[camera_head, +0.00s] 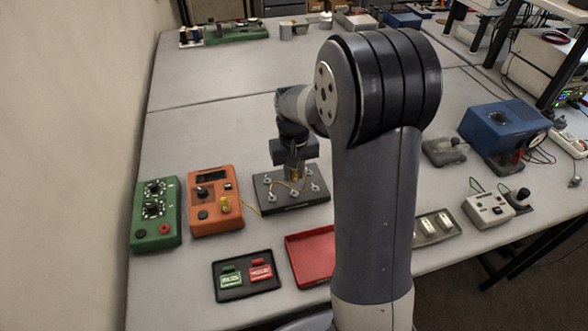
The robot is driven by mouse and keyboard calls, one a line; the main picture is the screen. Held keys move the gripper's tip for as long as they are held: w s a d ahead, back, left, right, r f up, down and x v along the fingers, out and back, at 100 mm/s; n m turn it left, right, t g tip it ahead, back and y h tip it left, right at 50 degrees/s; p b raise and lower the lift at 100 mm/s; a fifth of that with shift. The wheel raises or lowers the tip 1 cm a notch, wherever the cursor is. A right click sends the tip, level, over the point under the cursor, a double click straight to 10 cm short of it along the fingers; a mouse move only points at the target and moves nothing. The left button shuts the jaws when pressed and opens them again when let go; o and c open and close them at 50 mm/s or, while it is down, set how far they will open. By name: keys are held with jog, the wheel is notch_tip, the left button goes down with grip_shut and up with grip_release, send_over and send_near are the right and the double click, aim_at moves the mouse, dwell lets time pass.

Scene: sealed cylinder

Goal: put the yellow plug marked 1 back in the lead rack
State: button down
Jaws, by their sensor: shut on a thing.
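My gripper (294,165) points down over a dark board (300,203) with several pale round posts. It is shut on a small yellow plug (293,175), seen just below the fingers; its marking is too small to read. A thin yellow lead curves over the board near the plug. I cannot tell whether the plug touches the board. Another yellow piece (225,205) stands on the orange box (204,219), with a yellow lead running toward the board. No lead rack is clearly labelled; the dark board may be it.
A green box (156,228) with dials stands left of the orange box. In front lie a black tray (232,297) with green and red pieces and a red tray (302,241), partly hidden by my arm. A blue box (505,127) stands at right. Table behind the board is clear.

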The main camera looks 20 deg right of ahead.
aim_at(294, 183)
jog(key=shift+f+b, duration=1.4)
jog(key=shift+f, duration=0.8)
jog(key=shift+f, duration=0.25)
dwell(0.4)
jog(key=c, duration=1.2)
grip_release()
notch_tip(294, 183, up, 11)
jog(key=shift+f+b, duration=0.1)
jog(key=shift+b, duration=0.5)
notch_tip(294, 183, down, 11)
jog(key=shift+r+p, duration=0.1)
jog(key=shift+p, duration=0.35)
